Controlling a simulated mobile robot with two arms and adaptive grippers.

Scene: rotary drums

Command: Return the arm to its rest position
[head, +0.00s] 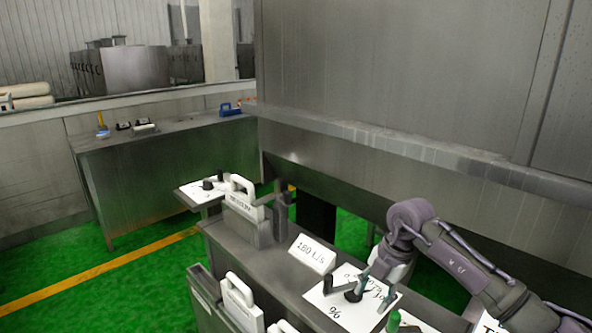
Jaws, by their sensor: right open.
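My right arm (412,222) reaches in from the lower right and bends down over the metal bench. My right gripper (375,291) hangs low over a white dial sheet (335,312), its two fingers apart. A black knob or handle (350,293) on that sheet is beside the fingers; whether they touch it I cannot tell. Nothing shows held between the fingers. My left gripper is not in view.
A white sign reading about "180 L/s" (312,254) stands on the metal bench (262,262). White handled plates (243,195) stand at its left end and front (240,300). A green-topped object (393,321) is near the gripper. A steel wall (400,70) rises behind. Green floor (150,260) lies open at left.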

